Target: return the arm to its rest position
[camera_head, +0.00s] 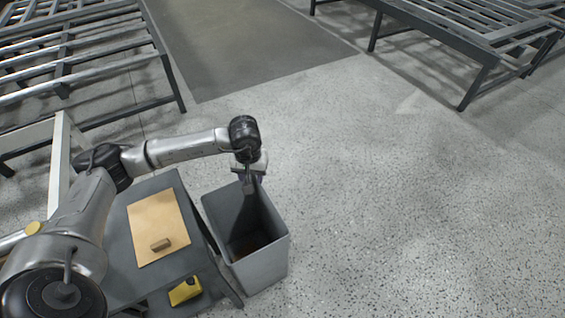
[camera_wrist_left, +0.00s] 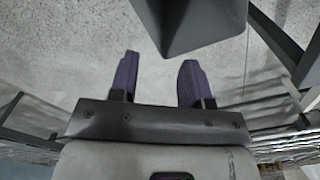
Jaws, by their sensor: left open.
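My left arm comes in from the left and reaches over the grey bin (camera_head: 262,268). My left gripper (camera_head: 249,186) points down at the bin's far rim in the head view, and its fingertips are hard to make out there. In the left wrist view its two purple fingers (camera_wrist_left: 157,80) are spread apart with nothing between them. A dark grey tapered shape, probably the bin (camera_wrist_left: 195,25), lies just beyond the fingers there. My right gripper is not in view.
A dark grey table (camera_head: 122,282) stands left of the bin. On it are a tan board (camera_head: 150,218) with a small brown block (camera_head: 160,245), and a yellow object (camera_head: 185,290). Metal racks (camera_head: 80,55) stand at the upper left and upper right (camera_head: 460,35). The floor at right is clear.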

